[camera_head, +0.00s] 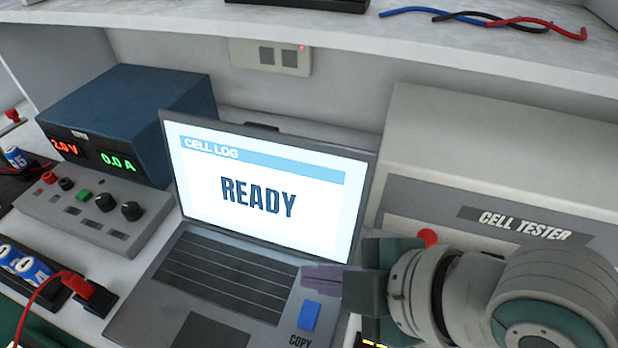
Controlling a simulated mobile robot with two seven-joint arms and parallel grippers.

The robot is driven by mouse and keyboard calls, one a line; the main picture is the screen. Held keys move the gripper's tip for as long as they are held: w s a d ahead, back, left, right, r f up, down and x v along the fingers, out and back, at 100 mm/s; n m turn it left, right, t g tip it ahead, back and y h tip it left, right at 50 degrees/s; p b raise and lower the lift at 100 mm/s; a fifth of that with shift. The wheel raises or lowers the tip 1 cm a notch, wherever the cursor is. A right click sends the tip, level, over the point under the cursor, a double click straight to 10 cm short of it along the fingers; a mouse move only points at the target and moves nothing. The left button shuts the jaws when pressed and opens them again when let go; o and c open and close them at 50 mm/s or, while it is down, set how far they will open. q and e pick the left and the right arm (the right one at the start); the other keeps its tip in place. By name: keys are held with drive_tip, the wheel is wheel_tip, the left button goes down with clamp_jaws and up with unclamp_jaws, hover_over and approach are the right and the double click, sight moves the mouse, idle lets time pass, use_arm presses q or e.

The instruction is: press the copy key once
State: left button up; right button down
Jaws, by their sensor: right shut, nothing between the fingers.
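The copy key (310,316) is a blue rectangular key on the right side of the laptop's keyboard deck, with the word COPY printed below it. The laptop (150,312) stands open, and its screen (260,194) reads CELL LOG and READY. My right gripper (323,279) comes in from the right, shut and empty. Its fingertips show just above the key in the picture, near the lower right of the screen. The key's face is in plain view; I cannot tell how high the tips are above the deck. My left gripper is not in view.
A blue power supply (135,110) and a grey control box (95,215) stand left of the laptop. Battery holders and a red clip lead (75,284) lie at the lower left. The cell tester (480,140) stands behind my right arm. A shelf runs above.

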sight(317, 316)
wheel_tip(317, 316, down, 8)
drive_tip(key=b, duration=0.7)
drive_tip(key=shift+f+b, duration=0.25)
drive_tip(key=shift+b, duration=0.1)
idle(0.7)
idle(0.6)
drive_tip(key=shift+f+b, duration=0.35)
drive_tip(key=shift+f, duration=0.1)
